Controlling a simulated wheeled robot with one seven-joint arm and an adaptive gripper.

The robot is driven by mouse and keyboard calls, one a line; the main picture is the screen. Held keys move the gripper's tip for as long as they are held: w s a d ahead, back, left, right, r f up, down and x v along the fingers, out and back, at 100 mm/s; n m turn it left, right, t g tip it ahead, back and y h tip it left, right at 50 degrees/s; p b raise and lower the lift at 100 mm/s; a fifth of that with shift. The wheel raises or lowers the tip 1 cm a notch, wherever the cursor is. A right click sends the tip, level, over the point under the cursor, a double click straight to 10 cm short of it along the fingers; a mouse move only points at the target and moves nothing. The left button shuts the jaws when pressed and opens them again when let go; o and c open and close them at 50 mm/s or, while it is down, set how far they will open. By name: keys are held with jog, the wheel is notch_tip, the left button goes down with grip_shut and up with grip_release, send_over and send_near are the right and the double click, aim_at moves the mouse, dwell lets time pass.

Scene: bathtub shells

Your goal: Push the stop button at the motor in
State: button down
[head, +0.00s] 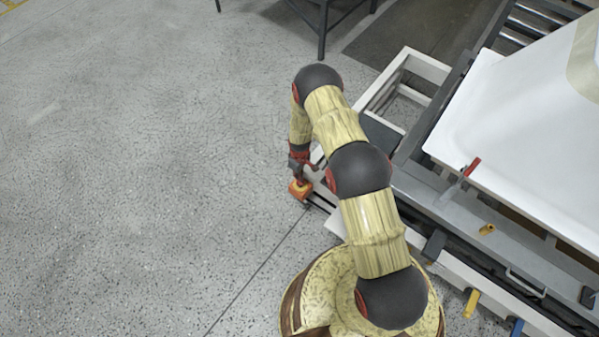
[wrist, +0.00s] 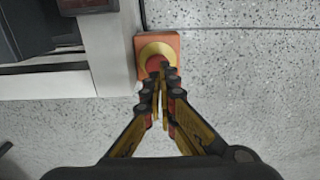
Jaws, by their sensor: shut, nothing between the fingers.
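The stop button shows in the wrist view as a red cap (wrist: 157,63) on a yellow disc, set in an orange box (wrist: 173,41). In the head view the orange box (head: 300,189) is at the left edge of the light frame. My gripper (wrist: 166,76) is shut and empty, its fingertips in front of the red cap and hiding its lower part. I cannot tell whether the fingertips touch the cap. In the head view my gripper (head: 297,172) is right by the orange box, partly hidden by my own arm.
A large white tub shell (head: 510,130) lies on a grey metal frame (head: 440,200) at the right. A light rail (wrist: 110,50) stands just left of the button box in the wrist view. The speckled floor (head: 130,170) to the left is clear. A dark table leg (head: 322,35) stands at the top.

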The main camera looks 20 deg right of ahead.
jog(key=shift+f, duration=1.2)
jog(key=shift+b, duration=0.3)
jog(key=shift+f+b, duration=0.6)
jog(key=shift+f, duration=0.5)
jog(key=shift+s, duration=0.2)
notch_tip(320, 180, up, 15)
jog(key=p, duration=0.4)
jog(key=shift+w+f+p, duration=0.15)
jog(key=shift+w+p, duration=0.05)
jog(key=shift+p, duration=0.1)
